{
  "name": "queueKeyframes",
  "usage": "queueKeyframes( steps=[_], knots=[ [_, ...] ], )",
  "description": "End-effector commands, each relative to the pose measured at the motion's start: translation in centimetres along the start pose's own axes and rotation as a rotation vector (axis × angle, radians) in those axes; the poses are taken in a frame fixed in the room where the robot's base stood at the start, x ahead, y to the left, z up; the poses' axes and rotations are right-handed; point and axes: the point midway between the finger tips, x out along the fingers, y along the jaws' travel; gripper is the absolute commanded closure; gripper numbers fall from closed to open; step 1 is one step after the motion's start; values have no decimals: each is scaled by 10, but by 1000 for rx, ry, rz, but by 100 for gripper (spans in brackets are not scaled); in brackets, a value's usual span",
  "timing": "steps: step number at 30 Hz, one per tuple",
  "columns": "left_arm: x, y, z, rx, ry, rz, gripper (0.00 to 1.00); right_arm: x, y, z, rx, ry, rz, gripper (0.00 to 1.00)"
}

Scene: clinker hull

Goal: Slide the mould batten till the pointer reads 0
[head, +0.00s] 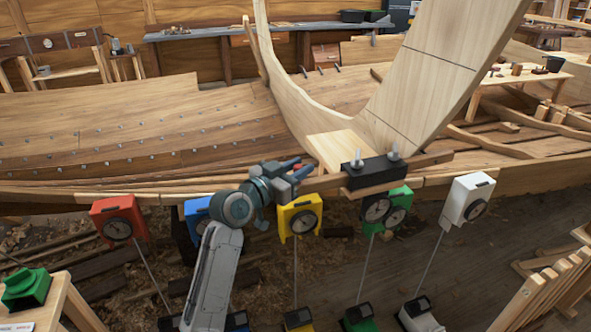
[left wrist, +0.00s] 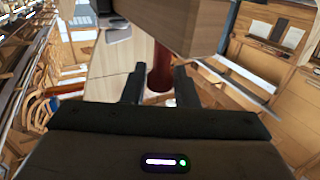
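A wooden batten (head: 428,160) lies across the hull edge at the foot of the tall curved timber, passing through a black block (head: 373,172) with two pale knobs on top. I take it for the mould batten. My left gripper (head: 301,171) is left of the block, with a gap between them. In the left wrist view its two dark fingers (left wrist: 159,84) stand apart. A dark red post (left wrist: 160,70) shows between or just beyond them, with gaps on both sides, below a wooden block end (left wrist: 185,25). I cannot make out a pointer or its reading. My right gripper is not in view.
Dial boxes hang along the hull edge: red (head: 118,220), blue (head: 197,212), yellow (head: 299,216), green (head: 400,198) and white (head: 468,200). Thin rods run down from several of them to the floor. A wooden rack (head: 545,292) stands at lower right.

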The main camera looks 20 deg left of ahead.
Motion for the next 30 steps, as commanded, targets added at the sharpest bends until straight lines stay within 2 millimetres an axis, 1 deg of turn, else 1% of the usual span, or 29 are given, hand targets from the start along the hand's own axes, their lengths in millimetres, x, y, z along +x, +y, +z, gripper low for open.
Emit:
queueKeyframes(
  steps=[1, 2, 10, 14, 17, 21, 24, 27, 30],
  knots=[
    [0, 0, -1, 1, 1, 0, 63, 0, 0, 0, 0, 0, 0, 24],
    [0, 0, 0, 1, 1, 0, 57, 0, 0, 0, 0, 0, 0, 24],
    [0, 0, 0, 0, 0, 0, 57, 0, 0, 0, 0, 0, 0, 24],
    [-8, -1, 2, 1, -1, -1, 57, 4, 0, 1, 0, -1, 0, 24],
    [-23, -1, 4, 3, 0, -2, 57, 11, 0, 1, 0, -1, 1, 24],
    [-54, -1, 5, 7, -2, -1, 57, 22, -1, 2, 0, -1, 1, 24],
    [-72, -1, 4, 6, -2, -1, 57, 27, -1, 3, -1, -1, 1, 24],
    [-88, -1, 3, 6, -2, -1, 57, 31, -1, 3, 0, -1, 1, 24],
    [-98, -1, 2, 4, -1, -2, 57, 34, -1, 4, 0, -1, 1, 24]
  ],
)
